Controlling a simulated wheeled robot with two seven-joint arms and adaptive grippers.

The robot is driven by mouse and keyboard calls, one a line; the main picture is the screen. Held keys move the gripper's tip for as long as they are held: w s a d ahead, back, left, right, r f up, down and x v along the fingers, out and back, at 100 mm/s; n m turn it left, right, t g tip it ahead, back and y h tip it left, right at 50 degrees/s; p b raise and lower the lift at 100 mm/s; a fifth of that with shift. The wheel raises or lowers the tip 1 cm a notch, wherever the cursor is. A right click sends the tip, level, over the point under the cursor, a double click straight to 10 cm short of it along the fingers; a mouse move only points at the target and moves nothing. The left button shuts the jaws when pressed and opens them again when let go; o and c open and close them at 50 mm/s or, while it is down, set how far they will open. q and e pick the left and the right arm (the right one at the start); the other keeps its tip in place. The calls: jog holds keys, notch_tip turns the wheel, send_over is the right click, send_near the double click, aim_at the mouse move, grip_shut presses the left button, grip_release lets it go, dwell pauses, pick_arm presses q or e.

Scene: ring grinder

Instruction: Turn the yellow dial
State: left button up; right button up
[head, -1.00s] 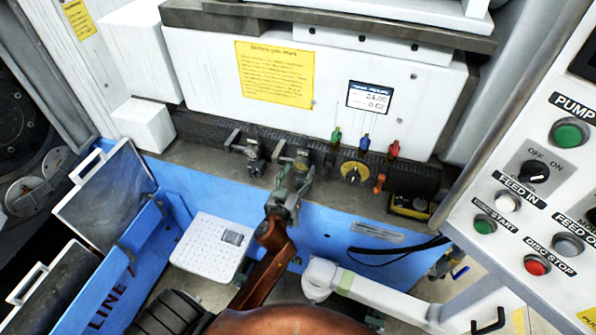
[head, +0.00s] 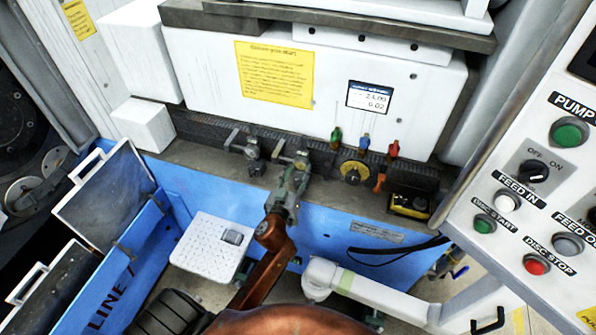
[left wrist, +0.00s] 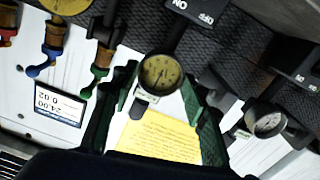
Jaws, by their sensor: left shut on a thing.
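A round dial gauge with a yellowish face (left wrist: 161,75) sits between the green fingers of my left gripper (left wrist: 158,88) in the left wrist view. In the head view its top part (head: 301,159) shows just above my left gripper (head: 293,185), which hides the rest. My left gripper is shut on this gauge. A second gauge with a whiter face (left wrist: 268,124) is beside it; it also shows in the head view (head: 252,150). My right gripper is in neither view.
A yellow round knob (head: 353,172) and green, blue and red valve handles (head: 393,150) are to the right on the dark rail. A button panel (head: 535,190) stands at the right. A blue tray wall (head: 330,238) runs in front.

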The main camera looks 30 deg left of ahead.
pick_arm(q)
jog(key=shift+m, duration=0.5)
jog(key=m+p, duration=0.1)
jog(key=m, duration=0.2)
jog(key=shift+m, duration=0.4)
jog(key=m+p, duration=0.1)
jog(key=m, duration=0.4)
jog(key=shift+m, duration=0.3)
jog(key=m+p, duration=0.1)
jog(key=m, duration=0.9)
jog(key=shift+d+f+m, duration=0.1)
jog(key=shift+f+m, duration=0.05)
jog(key=shift+m, duration=0.25)
jog(key=o, duration=1.2)
jog(key=shift+c, duration=0.2)
